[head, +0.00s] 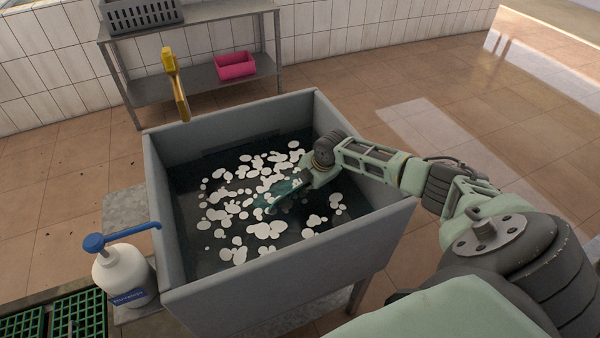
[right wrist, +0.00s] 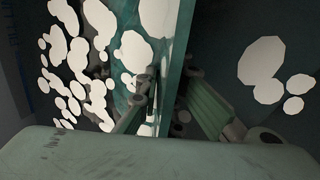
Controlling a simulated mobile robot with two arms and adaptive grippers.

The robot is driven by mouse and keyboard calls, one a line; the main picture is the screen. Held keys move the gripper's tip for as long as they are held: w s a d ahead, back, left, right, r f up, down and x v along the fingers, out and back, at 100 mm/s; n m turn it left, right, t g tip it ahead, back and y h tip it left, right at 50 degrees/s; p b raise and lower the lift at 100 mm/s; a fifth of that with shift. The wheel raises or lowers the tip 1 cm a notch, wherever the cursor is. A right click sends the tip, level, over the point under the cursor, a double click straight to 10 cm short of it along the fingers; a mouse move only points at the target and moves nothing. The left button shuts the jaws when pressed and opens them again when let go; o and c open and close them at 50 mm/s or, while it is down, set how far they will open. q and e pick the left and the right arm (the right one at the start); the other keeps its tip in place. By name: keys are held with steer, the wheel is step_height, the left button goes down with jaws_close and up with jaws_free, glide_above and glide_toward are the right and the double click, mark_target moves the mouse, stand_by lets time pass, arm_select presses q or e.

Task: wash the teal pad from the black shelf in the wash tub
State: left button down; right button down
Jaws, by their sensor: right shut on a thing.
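The grey wash tub (head: 290,285) stands in the middle of the head view, holding dark water with white foam patches (head: 235,205). The teal pad (head: 283,190) is in the tub, tilted and partly in the foamy water. My right gripper (head: 297,186) reaches in from the right and is shut on the pad. In the right wrist view the pad (right wrist: 178,50) stands as a teal slab between the two fingers (right wrist: 175,105), with foam on both sides. The pad's lower part is hidden by water and foam. My left gripper is not in view.
A white pump bottle (head: 122,275) with a blue nozzle stands left of the tub. Behind is a grey metal shelf (head: 200,78) with a pink bin (head: 235,65) and a dark crate (head: 140,14). Green grates (head: 80,315) lie at lower left.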

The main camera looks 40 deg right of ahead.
steer(key=shift+a, duration=0.2)
steer(key=a, duration=0.2)
steer(key=w+a+p, duration=0.1)
steer(key=a, duration=0.1)
steer(key=a+p, duration=0.1)
steer(key=a, duration=0.1)
steer(key=shift+w+a, duration=0.1)
steer(key=shift+w, duration=0.2)
steer(key=shift+s+d+b, duration=0.25)
steer(key=shift+s+d, duration=0.05)
steer(key=shift+d, duration=0.85)
steer(key=shift+s+d+b, duration=0.2)
steer(key=shift+s+d, duration=0.05)
steer(key=shift+d, duration=0.85)
steer(key=shift+s+d+b, duration=0.25)
steer(key=shift+s+d, duration=0.05)
steer(key=shift+d, duration=0.85)
step_height(320, 180, up, 33)
steer(key=p, duration=2)
steer(key=shift+r, duration=0.2)
